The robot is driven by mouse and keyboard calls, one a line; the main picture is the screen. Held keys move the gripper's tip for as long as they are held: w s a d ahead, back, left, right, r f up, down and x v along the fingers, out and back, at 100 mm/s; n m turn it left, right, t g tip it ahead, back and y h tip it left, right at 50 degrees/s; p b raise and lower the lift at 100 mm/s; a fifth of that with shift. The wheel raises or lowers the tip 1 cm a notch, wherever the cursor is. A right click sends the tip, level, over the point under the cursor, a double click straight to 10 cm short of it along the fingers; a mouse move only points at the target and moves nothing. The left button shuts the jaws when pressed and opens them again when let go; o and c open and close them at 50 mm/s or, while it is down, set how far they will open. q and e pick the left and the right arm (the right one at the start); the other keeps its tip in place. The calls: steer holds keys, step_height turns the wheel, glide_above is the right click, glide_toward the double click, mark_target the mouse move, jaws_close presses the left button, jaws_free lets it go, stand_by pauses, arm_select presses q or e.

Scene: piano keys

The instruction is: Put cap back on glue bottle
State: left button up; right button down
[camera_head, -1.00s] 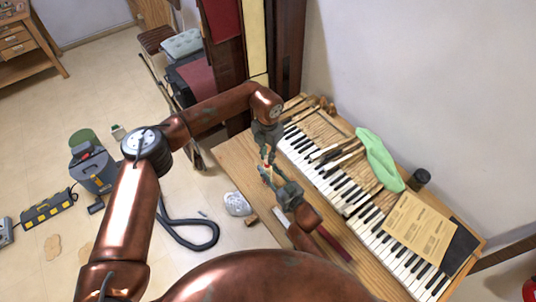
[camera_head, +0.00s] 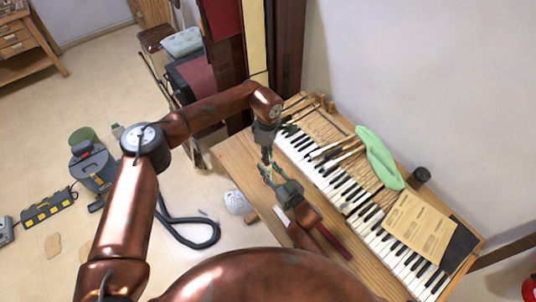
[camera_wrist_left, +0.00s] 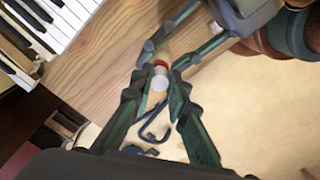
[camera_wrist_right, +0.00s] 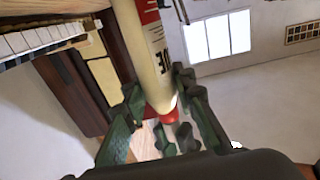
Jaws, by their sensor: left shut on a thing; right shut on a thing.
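The glue bottle (camera_wrist_right: 145,50) is cream with a red and black label. It fills the middle of the right wrist view and ends in a red part (camera_wrist_right: 168,117). My right gripper (camera_head: 266,174) is shut on the bottle. My left gripper (camera_head: 266,156) comes from above and is shut on a small pale piece, seemingly the cap (camera_wrist_left: 158,83). In the left wrist view the cap is right by the red part (camera_wrist_left: 160,64), in line with the bottle. Whether they touch or leave a gap I cannot tell. The fingers hide much of the joint.
The wooden bench (camera_head: 236,157) carries a piano keyboard (camera_head: 335,184) to the right of my grippers. A green cloth (camera_head: 377,158), a paper sheet (camera_head: 420,226) and a dark cup (camera_head: 420,176) lie towards the wall.

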arm_select(q)
steer(key=m, duration=0.6)
steer(key=shift+w+a, duration=0.1)
steer(key=m, duration=1.3)
steer(key=shift+m, duration=0.3)
steer(key=o, duration=0.7)
steer(key=shift+c, duration=0.2)
steer(key=shift+r, duration=0.1)
